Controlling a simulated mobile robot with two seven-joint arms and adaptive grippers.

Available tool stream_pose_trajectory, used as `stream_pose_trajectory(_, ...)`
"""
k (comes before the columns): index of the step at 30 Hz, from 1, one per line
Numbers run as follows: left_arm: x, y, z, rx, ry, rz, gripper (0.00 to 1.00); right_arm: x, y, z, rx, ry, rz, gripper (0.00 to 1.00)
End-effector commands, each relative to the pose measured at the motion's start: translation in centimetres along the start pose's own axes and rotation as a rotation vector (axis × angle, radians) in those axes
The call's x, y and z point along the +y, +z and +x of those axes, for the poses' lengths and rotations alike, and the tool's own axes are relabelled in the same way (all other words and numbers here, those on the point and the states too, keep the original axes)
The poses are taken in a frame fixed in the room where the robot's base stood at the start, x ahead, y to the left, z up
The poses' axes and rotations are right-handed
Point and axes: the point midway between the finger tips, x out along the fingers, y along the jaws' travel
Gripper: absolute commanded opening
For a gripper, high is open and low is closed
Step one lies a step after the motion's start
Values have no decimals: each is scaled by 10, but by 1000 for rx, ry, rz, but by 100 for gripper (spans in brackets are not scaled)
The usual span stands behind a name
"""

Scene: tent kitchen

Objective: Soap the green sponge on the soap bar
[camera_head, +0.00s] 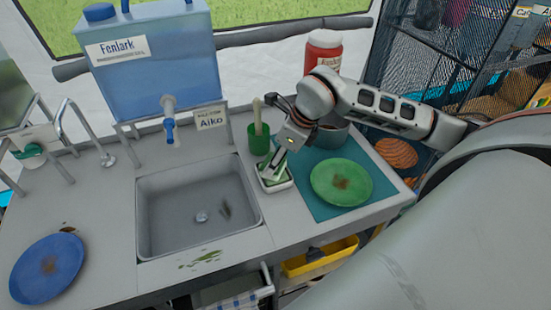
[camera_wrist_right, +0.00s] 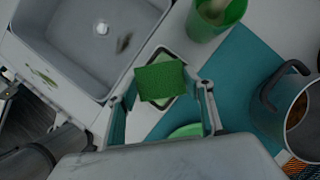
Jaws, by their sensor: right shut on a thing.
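My right gripper (camera_head: 273,165) comes in from the right and is shut on the green sponge, over a small white dish (camera_head: 288,186) beside the sink. In the right wrist view the sponge (camera_wrist_right: 160,82) sits between the two fingers and covers much of the dish. A pale green surface, probably the soap bar (camera_wrist_right: 160,49), shows past the sponge's far edge. I cannot tell whether the sponge touches it.
The sink (camera_head: 200,212) lies left of the dish. A green cup (camera_head: 259,139) stands behind it. A green plate (camera_head: 341,183) and a pot (camera_head: 333,134) are on a teal mat (camera_head: 309,207) to the right. A blue plate (camera_head: 48,268) lies far left.

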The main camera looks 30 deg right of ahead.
Motion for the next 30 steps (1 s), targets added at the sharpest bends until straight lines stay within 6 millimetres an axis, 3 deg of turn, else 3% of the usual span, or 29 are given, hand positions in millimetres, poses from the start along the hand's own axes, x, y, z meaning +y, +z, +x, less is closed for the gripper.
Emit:
stream_pose_trajectory(17,-3,-24,-17,-2,0,-1,40,0,17,-42,0,-1,0,34)
stream_pose_trajectory(30,-4,-26,-19,-2,1,-1,40,0,26,-62,-1,-1,0,34)
